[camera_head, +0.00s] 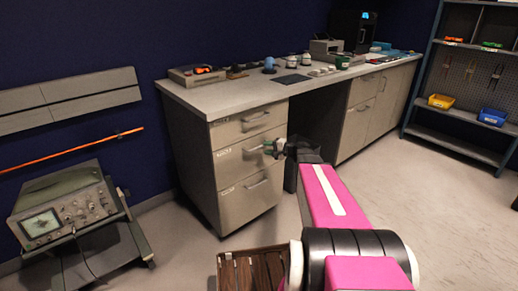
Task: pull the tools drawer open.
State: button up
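A grey drawer unit stands under the left end of the workbench, with a top drawer (232,131), a middle drawer (234,164) and a bottom drawer (240,198). All look shut. Each has a small label at its upper left, too small to read, so I cannot tell which is the tools drawer. Bar handles show on the top drawer (256,117) and the bottom drawer (257,184). My gripper (270,147) is in front of the middle drawer, at its handle's right end. The fingers are too small to show whether they grip the handle.
The workbench top (225,97) carries small items and a tray (196,76). An open knee space lies right of the drawers. An oscilloscope (62,207) on a stand is at the left. A shelf rack (465,115) with bins is at the right.

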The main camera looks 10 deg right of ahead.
aim_at(260, 147)
jog(key=shift+x, duration=2.65)
grip_shut()
